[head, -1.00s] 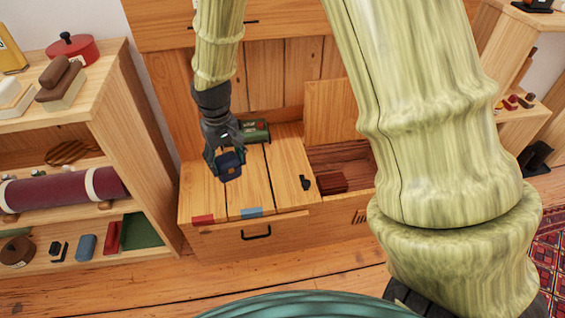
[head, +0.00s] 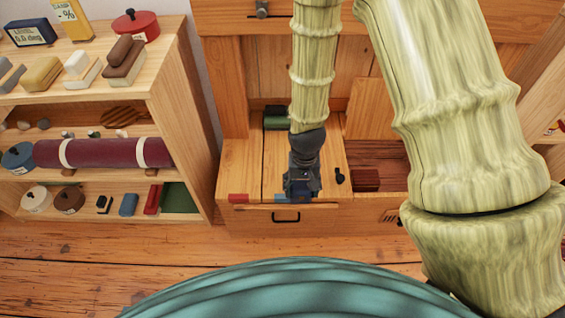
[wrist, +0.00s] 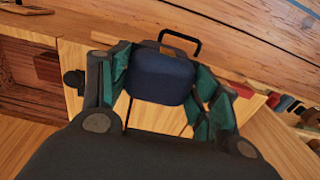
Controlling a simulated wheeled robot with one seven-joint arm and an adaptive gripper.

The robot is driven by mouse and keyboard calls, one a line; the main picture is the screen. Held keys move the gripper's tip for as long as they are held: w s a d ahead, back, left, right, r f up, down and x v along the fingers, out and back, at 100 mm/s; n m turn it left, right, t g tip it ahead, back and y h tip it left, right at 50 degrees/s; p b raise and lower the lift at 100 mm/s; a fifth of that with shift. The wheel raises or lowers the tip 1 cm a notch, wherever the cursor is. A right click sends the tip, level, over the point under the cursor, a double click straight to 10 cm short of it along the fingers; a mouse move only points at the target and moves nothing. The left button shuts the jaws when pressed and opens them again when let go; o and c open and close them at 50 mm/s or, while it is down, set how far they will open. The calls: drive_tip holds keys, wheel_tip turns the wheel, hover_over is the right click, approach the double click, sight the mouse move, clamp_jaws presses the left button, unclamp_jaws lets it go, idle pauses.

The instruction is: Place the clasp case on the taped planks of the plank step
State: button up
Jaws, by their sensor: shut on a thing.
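The clasp case (wrist: 162,78) is a dark blue rounded case, held between the green-padded fingers of my gripper (head: 299,188). In the head view the case is mostly hidden by the gripper. The plank step (head: 240,165) is a low wooden unit with pale planks on top. I cannot tell whether the case touches the wood.
A green box (head: 277,120) stands at the back of the planks. A small black piece (head: 340,176) lies right of my gripper. An open compartment with a dark red block (head: 366,180) is further right. A filled shelf (head: 185,110) stands left. The left plank is largely clear.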

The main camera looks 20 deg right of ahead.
drive_tip(key=shift+w+a+f+b, duration=0.25)
drive_tip(key=shift+w+f+b, duration=0.5)
drive_tip(key=shift+w, duration=1.6)
drive_tip(key=shift+w+a+f+b, duration=0.25)
drive_tip(key=shift+w+f+b, duration=0.5)
drive_tip(key=shift+w, duration=1.55)
drive_tip(key=shift+w+a+f+b, duration=0.4)
drive_tip(key=shift+w+f, duration=0.6)
drive_tip(key=shift+w, duration=1.35)
drive_tip(key=shift+d+r, duration=0.1)
drive_tip(key=shift+d, duration=0.05)
drive_tip(key=o, duration=1.2)
